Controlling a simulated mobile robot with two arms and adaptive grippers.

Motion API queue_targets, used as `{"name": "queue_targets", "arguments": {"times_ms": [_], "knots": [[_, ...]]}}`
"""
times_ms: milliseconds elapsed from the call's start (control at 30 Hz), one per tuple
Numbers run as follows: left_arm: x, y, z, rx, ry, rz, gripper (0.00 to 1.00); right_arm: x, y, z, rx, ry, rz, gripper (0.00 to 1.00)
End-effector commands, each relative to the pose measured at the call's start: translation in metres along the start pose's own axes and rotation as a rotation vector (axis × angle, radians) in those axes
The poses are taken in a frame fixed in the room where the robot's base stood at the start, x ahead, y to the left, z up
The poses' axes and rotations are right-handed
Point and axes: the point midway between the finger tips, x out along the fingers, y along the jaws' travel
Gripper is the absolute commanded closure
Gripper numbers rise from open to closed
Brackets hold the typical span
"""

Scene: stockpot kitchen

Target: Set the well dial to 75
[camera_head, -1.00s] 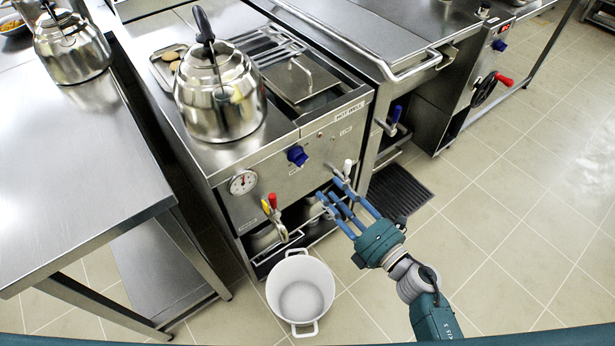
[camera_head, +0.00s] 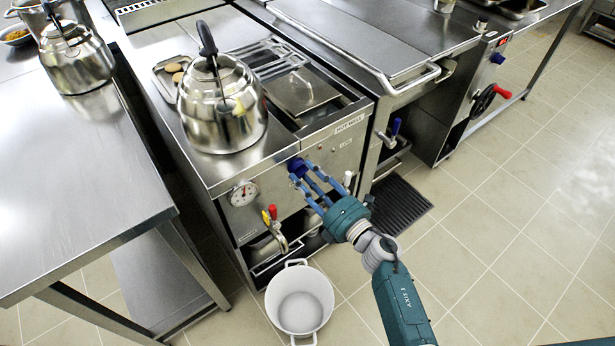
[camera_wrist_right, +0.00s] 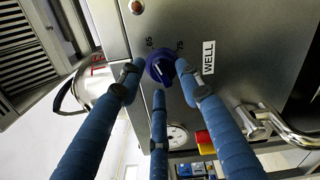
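I cannot read the exact setting. My right gripper (camera_head: 303,174) is at the dial. Its blue fingers (camera_wrist_right: 158,80) are spread around the dial at left, right and below, with small gaps visible; contact is unclear. It holds nothing visible. My left gripper is not in view.
A round gauge (camera_head: 243,193) and a red-and-yellow-handled tap (camera_head: 272,222) are left of and below the dial. A white-handled lever (camera_head: 347,179) is to its right. A white pot (camera_head: 299,300) stands on the floor. A steel kettle (camera_head: 221,105) stands on the stove top.

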Motion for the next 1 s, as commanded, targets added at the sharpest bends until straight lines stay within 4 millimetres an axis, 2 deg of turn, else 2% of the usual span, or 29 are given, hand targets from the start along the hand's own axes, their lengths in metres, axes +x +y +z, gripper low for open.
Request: {"name": "queue_targets", "arguments": {"times_ms": [67,233,667,1000], "knots": [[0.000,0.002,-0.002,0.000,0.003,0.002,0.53,0.000,0.000,0.000,0.000,0.000,0.000,0.67],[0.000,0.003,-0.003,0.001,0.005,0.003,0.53,0.000,0.000,0.000,0.000,0.000,0.000,1.00],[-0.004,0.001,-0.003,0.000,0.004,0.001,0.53,-0.001,0.001,0.000,0.050,0.001,-0.001,1.00],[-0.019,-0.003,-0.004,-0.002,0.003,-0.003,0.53,-0.001,0.001,0.002,0.289,0.002,-0.003,1.00]]}}
